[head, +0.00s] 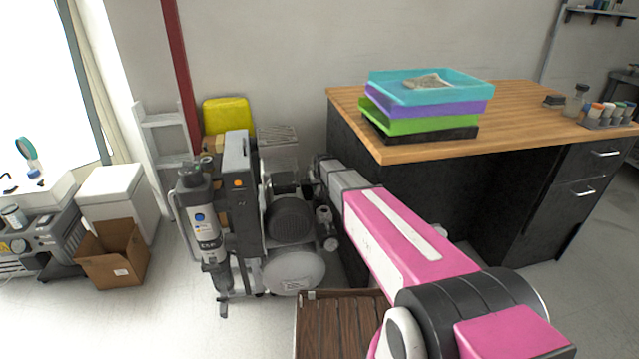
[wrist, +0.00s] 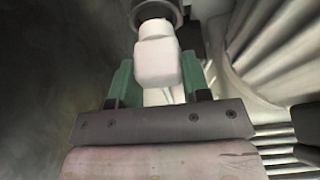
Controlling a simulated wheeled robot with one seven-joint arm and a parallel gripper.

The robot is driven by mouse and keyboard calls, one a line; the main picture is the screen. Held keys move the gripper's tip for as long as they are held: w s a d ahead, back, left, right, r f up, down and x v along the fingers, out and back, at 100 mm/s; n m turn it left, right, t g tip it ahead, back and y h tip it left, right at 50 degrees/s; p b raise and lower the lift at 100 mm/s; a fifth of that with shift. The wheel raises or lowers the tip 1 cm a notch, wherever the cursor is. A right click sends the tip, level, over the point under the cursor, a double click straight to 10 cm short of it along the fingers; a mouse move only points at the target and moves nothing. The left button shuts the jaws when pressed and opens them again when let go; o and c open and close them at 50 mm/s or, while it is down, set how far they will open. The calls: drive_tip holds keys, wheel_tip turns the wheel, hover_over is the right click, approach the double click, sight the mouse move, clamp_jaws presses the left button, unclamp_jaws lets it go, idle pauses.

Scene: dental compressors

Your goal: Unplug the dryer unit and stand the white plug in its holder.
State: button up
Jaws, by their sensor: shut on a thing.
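In the wrist view, my gripper (wrist: 156,84) has green fingers on either side of a white plug (wrist: 157,62) and is shut on it. The plug's far end meets a dark round fitting (wrist: 158,10) at the top edge; I cannot tell whether this is the socket or the holder, or how deep the plug sits. A white cord shows below the plug, between the fingers. In the head view, the compressor with its upright grey dryer unit (head: 240,195) stands left of my pink arm. My fingers and the plug are hidden there, and I cannot make out the holder.
A wooden-topped cabinet (head: 520,115) with stacked trays (head: 425,95) stands right of my arm. A wooden slatted platform (head: 340,325) is in front. A cardboard box (head: 112,255) lies at left. Ribbed grey machine parts (wrist: 278,40) are close at the right in the wrist view.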

drive_tip(key=shift+f, duration=0.35)
idle(0.4)
drive_tip(key=shift+f, duration=0.75)
drive_tip(key=o, duration=1)
drive_tip(key=v, duration=1)
drive_tip(key=shift+s+r, duration=0.2)
drive_tip(key=shift+r, duration=0.2)
